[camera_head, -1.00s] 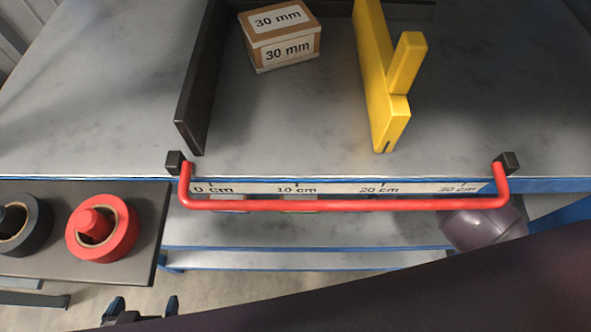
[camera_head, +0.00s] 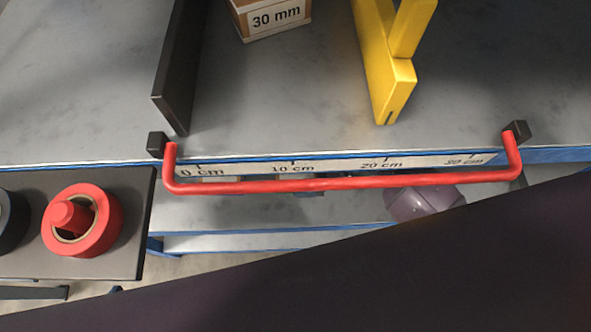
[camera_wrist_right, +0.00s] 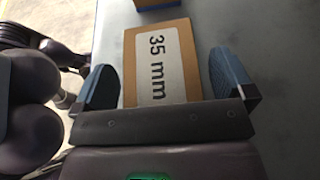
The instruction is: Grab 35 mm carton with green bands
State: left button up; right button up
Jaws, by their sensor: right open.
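In the right wrist view, a brown carton (camera_wrist_right: 130,76) has a white "35 mm" label on its top face. No green bands show on the part I see. My right gripper (camera_wrist_right: 163,72) is open, with one blue finger to the left of the carton and one to the right. A gap shows on the right side; the left finger appears close to the carton's edge. The gripper's palm hides the carton's near end. This carton does not show in the head view. My left gripper is not in view.
In the head view, a "30 mm" carton (camera_head: 277,20) stands between a dark upright panel (camera_head: 178,75) and a yellow fence (camera_head: 380,65). A red rail (camera_head: 340,183) runs along the bench edge. Another box (camera_wrist_right: 155,3) with blue lies beyond the 35 mm carton.

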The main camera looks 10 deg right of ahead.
jog(key=shift+a+f, duration=0.1)
jog(key=shift+a, duration=0.2)
jog(key=c, duration=1)
jog(key=shift+c, duration=0.2)
